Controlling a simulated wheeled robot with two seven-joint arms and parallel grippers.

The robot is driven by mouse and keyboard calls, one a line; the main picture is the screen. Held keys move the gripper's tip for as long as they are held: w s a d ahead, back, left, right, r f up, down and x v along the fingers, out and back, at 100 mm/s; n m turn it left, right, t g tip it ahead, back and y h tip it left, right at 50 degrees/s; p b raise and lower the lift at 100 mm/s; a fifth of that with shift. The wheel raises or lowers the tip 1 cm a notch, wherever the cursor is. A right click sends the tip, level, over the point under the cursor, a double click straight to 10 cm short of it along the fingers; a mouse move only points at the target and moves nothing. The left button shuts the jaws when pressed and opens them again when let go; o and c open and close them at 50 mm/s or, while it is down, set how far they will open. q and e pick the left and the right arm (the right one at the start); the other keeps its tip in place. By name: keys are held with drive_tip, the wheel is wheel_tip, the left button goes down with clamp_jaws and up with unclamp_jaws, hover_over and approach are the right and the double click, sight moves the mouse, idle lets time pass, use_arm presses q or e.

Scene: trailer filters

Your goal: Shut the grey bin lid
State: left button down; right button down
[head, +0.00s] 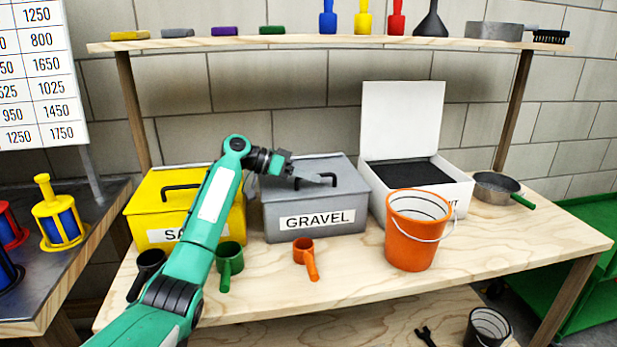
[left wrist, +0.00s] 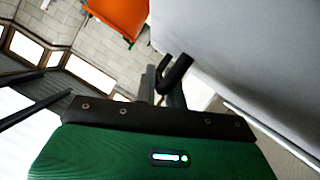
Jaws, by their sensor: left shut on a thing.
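The grey bin (head: 315,222), labelled GRAVEL, stands mid-bench. Its grey lid (head: 325,167) lies down over the top, with no clear gap at the front edge. A dark handle (head: 322,178) is on the lid. My left gripper (head: 287,164) is over the left part of the lid, shut on the handle. In the left wrist view the dark hooked handle (left wrist: 177,70) shows at the finger ends, beside a large grey surface. The fingers are partly hidden there. My right gripper is not in view.
A yellow bin (head: 160,218) stands close on the left, partly behind my left arm. A white bin (head: 405,110) with its lid up is on the right. An orange bucket (head: 412,245) and scoops, such as the orange one (head: 304,255), stand in front. A shelf (head: 330,41) runs above.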

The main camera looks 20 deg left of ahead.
use_arm(q)
drive_tip(key=c, duration=1.5)
unclamp_jaws()
drive_tip(key=shift+s+f, duration=0.1)
drive_tip(key=shift+f, duration=0.25)
drive_tip(key=shift+r, duration=0.1)
